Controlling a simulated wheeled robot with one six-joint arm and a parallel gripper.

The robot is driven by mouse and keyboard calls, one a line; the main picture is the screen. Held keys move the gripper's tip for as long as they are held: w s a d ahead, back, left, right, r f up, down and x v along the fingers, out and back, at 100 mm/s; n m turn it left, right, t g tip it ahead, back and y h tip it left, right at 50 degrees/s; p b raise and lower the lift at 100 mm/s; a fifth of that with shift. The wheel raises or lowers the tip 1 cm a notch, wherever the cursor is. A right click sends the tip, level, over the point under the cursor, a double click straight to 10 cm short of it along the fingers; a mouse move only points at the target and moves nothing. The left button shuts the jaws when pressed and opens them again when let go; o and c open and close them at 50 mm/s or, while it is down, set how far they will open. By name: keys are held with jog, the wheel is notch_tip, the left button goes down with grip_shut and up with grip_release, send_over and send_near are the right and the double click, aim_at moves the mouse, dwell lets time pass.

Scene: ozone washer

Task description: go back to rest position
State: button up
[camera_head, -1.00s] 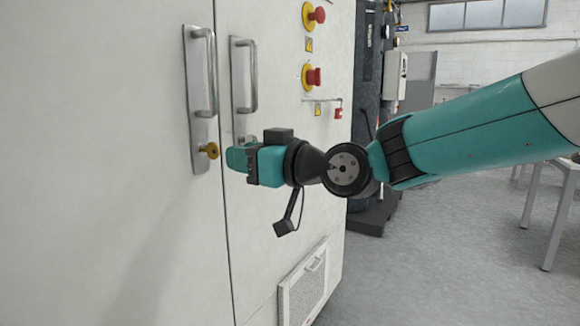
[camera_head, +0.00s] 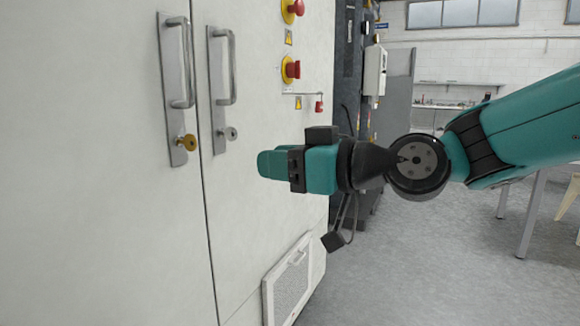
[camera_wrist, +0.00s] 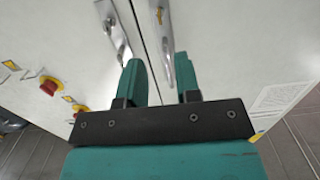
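My gripper (camera_head: 270,164) is in front of the white cabinet, to the right of the door handles and clear of them in the head view. In the wrist view its two teal fingers (camera_wrist: 160,85) stand apart with nothing between them. The left door handle (camera_head: 179,85) has a yellow key or knob (camera_head: 187,142) below it. The right door handle (camera_head: 222,85) has a silver lock (camera_head: 229,133) below it. My teal and black arm reaches in from the right.
The white cabinet (camera_head: 90,230) fills the left side. Red emergency buttons (camera_head: 291,69) are on its right part, and a vent grille (camera_head: 290,285) is low down. A table leg (camera_head: 531,215) stands at the right. Grey floor (camera_head: 420,270) lies open between them.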

jog(key=s+d+f+m+g+h, duration=0.3)
jog(key=s+d+f+h, duration=0.3)
jog(key=s+d+f, duration=0.3)
jog(key=s+d+f+m+g+h, duration=0.3)
jog(key=s+d+f+h, duration=0.3)
jog(key=s+d, duration=0.5)
notch_tip(320, 180, up, 23)
jog(key=p, duration=2.4)
jog(key=shift+s+d+r+m, duration=0.2)
jog(key=shift+d+m, duration=0.1)
jog(key=shift+d, duration=0.05)
